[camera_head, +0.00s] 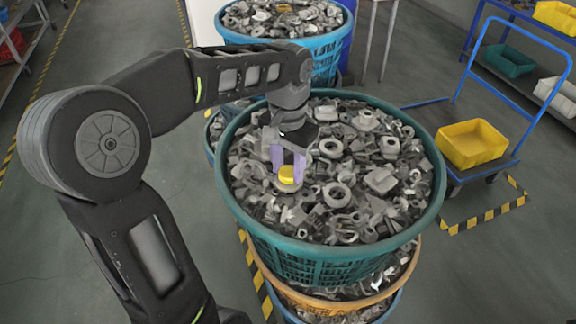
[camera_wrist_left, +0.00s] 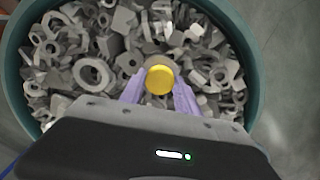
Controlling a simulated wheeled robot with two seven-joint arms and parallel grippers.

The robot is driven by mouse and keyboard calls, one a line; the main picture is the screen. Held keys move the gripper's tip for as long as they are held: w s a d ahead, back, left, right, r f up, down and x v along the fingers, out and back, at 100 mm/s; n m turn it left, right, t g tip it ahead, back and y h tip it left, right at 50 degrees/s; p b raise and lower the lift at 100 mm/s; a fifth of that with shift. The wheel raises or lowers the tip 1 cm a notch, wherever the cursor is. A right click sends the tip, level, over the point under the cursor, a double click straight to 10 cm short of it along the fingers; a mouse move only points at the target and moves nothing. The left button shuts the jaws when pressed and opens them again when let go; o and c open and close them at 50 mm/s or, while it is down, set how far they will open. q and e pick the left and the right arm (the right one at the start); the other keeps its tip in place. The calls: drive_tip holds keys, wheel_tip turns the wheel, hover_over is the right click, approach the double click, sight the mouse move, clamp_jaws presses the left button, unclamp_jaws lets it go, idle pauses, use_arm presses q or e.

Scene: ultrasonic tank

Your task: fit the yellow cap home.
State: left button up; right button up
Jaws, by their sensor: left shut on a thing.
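The yellow cap (camera_head: 287,174) is small and round and is over the grey metal parts in the teal basket. My left gripper (camera_head: 288,168), with light purple fingers, reaches down over the basket's left part and is shut on the cap. In the left wrist view the cap (camera_wrist_left: 159,80) sits between the two purple fingertips (camera_wrist_left: 159,88), its flat round top facing the camera. A grey ring-like part shows just behind the cap; I cannot tell whether the cap touches it. My right gripper is not in view.
The teal basket (camera_head: 432,205) is heaped with loose grey parts and stands on other full baskets. A blue basket (camera_head: 330,50) of parts stands behind. A blue trolley (camera_head: 505,160) with a yellow bin (camera_head: 473,143) is at the right. Floor at the left is clear.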

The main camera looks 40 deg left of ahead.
sight(288, 172)
use_arm(q)
drive_tip(key=shift+f, duration=0.1)
idle(0.3)
drive_tip(key=o, duration=1.4)
drive_tip(key=shift+r, duration=0.5)
wheel_tip(288, 172, up, 4)
drive_tip(key=shift+r+b, duration=0.1)
drive_tip(key=shift+b, duration=0.25)
drive_tip(key=shift+r+p, duration=0.9)
drive_tip(key=shift+r, duration=0.05)
drive_tip(key=shift+r+p, duration=0.45)
